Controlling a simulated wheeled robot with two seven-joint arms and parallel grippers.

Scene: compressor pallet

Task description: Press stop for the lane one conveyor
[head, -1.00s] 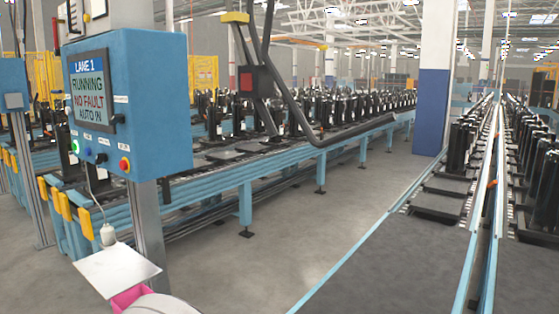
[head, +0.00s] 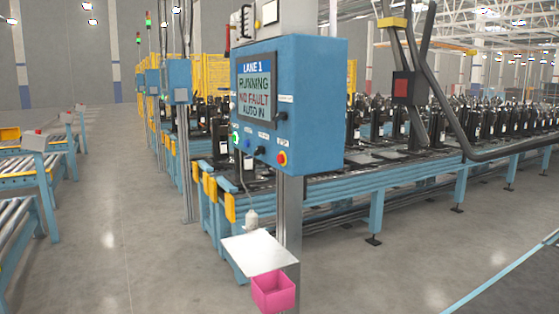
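The lane 1 control box (head: 312,110) is blue and mounted on a grey post in the middle of the head view. Its screen (head: 255,88) reads "LANE 1", "RUNNING", "NO FAULT", "AUTO IN". The small labels cannot be read. The lane one conveyor (head: 390,185) runs behind the box, carrying black compressors. Neither gripper is in view.
A white shelf (head: 258,252) and a pink bin (head: 273,292) stick out from the post below the box. Roller conveyors (head: 25,170) stand at the left. Open floor (head: 120,225) lies between them and the post, and more at the lower right.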

